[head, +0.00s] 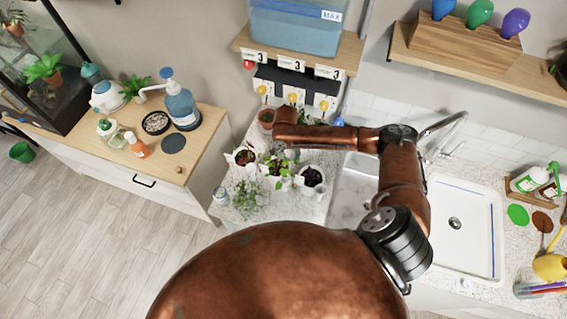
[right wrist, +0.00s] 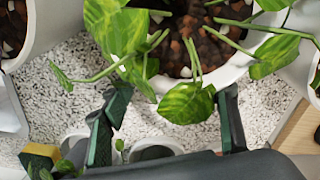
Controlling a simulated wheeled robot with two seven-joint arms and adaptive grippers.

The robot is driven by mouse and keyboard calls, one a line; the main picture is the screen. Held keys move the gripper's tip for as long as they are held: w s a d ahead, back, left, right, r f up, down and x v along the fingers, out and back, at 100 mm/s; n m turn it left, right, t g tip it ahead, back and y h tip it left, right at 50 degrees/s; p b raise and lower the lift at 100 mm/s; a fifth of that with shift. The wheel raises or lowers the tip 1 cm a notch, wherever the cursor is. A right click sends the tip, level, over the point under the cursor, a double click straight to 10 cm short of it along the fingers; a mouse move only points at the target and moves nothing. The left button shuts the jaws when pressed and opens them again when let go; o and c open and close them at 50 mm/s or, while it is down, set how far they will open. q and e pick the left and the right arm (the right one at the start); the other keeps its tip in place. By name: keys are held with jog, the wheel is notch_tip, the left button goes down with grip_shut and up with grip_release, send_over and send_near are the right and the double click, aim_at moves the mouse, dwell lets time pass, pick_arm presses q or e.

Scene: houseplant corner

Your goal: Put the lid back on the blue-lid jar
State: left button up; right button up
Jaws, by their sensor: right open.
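A small pale container with a bluish top (head: 221,196) stands at the left front corner of the speckled plant counter in the head view. It may be the blue-lid jar, but it is too small to be sure. I cannot make out a separate blue lid. My right arm reaches left over the potted plants, and its gripper is mostly hidden under the forearm. In the right wrist view my right gripper (right wrist: 171,105) is open, with nothing held between its fingers. A green leaf (right wrist: 186,103) shows between the fingertips. My left gripper is not in view.
Several potted plants (head: 246,157) crowd the speckled counter (head: 239,216). A white pot (right wrist: 268,72) is close ahead of the right fingers. Small white cups (right wrist: 156,150) and a yellow-and-dark block (right wrist: 38,158) lie near them. A sink (head: 470,228) is to the right.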

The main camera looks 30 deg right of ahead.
jog(key=shift+f, duration=0.4)
jog(key=shift+c, duration=0.7)
jog(key=c, duration=0.7)
jog(key=shift+r, duration=0.1)
